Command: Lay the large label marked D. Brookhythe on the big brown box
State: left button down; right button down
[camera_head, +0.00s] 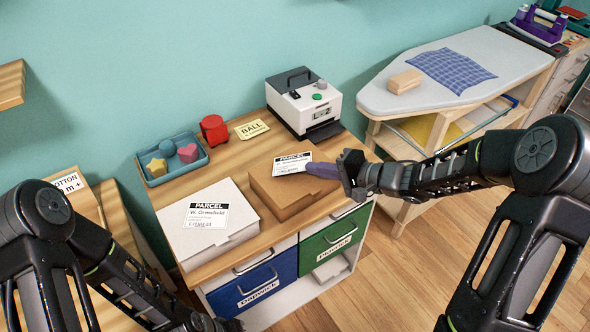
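A white label with a black PARCEL header (292,162) is at the far edge of the brown box (290,203); its name line is too small to read surely. My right gripper (312,170) comes in from the right and its purple fingers meet the label's lower right edge, seemingly shut on it. I cannot tell whether the label touches the box. The box sits on the wooden cabinet top, partly hidden by the label and fingers. My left gripper (222,324) is low at the bottom edge, away from the box, its fingers barely visible.
Left of the box lies a white box (238,228) bearing another PARCEL label (206,214). A label printer (305,103), yellow BALL card (251,129), red pot (214,129) and blue tray (153,181) stand behind. An ironing board (490,62) is at right.

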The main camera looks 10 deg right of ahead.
jog(key=c, duration=2.1)
grip_release()
jog(key=shift+o, duration=0.9)
jog(key=shift+s+d+r+p, duration=0.2)
jog(key=shift+r+p, duration=0.05)
jog(key=shift+p, duration=0.25)
jog(key=p+v, duration=0.6)
jog(key=v, duration=0.1)
jog(key=shift+s+d+p, duration=0.15)
jog(key=shift+p, duration=0.15)
